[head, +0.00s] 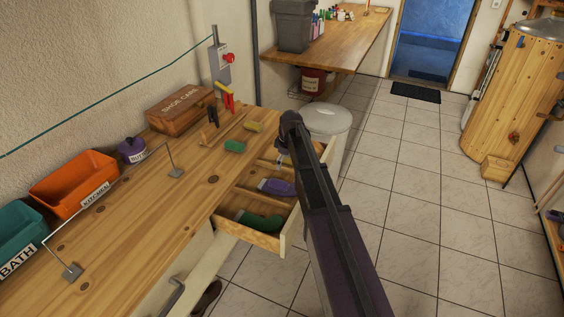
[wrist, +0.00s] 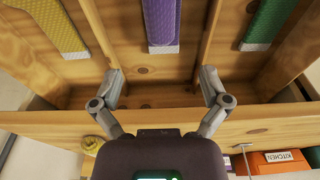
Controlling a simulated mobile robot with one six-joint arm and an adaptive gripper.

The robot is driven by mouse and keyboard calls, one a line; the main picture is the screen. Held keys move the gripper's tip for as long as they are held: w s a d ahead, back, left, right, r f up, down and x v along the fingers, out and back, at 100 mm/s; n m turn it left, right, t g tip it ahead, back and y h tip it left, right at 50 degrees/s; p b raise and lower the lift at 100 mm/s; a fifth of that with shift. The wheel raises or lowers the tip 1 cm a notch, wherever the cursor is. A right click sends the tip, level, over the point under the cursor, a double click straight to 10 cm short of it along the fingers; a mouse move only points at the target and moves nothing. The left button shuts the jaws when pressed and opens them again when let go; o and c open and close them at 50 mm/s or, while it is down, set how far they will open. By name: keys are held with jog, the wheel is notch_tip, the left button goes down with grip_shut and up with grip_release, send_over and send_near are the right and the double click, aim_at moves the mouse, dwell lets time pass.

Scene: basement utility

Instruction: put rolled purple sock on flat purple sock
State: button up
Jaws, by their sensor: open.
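A flat purple sock (head: 277,187) with a pale end lies in the middle compartment of the open drawer (head: 262,238); it also shows at the top of the wrist view (wrist: 163,20). I cannot make out a separate rolled purple sock in either view. My gripper (head: 283,158) is over the drawer, behind the purple sock in the head view. In the wrist view my gripper (wrist: 160,73) is open, with nothing between its fingertips, lined up with the middle compartment on the bench side of the purple sock.
Flat green (wrist: 271,20) and yellow (wrist: 57,25) socks lie in the side compartments, between wooden dividers. Rolled green (head: 235,146) and yellow (head: 253,127) socks sit on the workbench.

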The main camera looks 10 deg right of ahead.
dwell(0.3)
jog(key=s+a+m+g+h, duration=0.1)
jog(key=s+m, duration=0.9)
jog(key=s, duration=1.8)
jog(key=shift+s+a+m, duration=0.2)
jog(key=shift+a+m, duration=0.05)
jog(key=shift+m, duration=0.15)
